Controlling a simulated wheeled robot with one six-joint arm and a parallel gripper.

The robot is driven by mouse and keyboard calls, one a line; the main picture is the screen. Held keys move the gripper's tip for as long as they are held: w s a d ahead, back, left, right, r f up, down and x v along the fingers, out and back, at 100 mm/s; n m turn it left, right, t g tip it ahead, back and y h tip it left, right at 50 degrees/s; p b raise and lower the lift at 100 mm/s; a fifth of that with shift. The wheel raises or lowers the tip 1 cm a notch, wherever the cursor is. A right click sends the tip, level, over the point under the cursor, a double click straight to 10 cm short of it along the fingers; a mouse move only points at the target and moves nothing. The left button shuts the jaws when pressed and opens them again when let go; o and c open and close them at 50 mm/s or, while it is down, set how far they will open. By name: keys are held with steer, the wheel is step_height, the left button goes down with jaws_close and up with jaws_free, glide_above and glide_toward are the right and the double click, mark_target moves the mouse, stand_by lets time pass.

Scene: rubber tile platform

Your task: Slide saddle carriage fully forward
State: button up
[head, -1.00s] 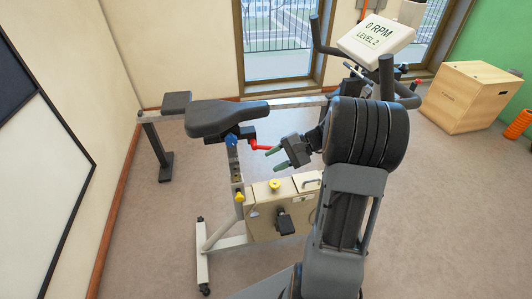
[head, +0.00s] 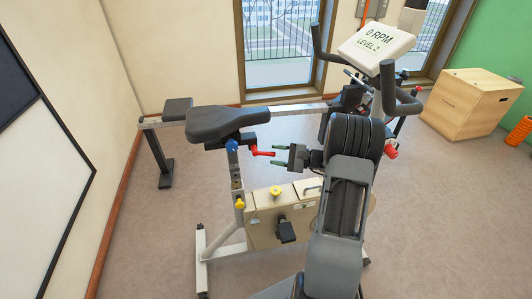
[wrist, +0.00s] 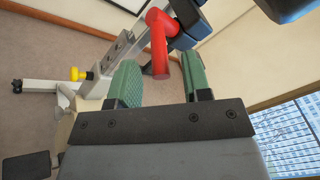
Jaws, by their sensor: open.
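The black saddle (head: 228,120) sits on its carriage (head: 241,138), a dark block on top of the bike's grey seat post. A red lever (head: 262,152) sticks out from the carriage to the right, toward my gripper (head: 277,156). The gripper is open with green-padded fingers pointing left at the lever. In the wrist view the red lever's (wrist: 158,42) free end lies between the two open fingertips (wrist: 160,66), with gaps at both sides. I cannot tell how far the lever reaches in between the pads.
A yellow knob (head: 240,202) is on the seat post and another yellow knob (head: 276,191) on the beige housing (head: 262,210). The console (head: 376,47) and handlebars (head: 402,103) stand to the right. A wooden box (head: 470,102) is farther right. Floor is free at the left.

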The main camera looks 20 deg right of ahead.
mark_target(266, 154)
steer(key=shift+x, duration=2.1)
steer(key=shift+c, duration=0.2)
jaws_close()
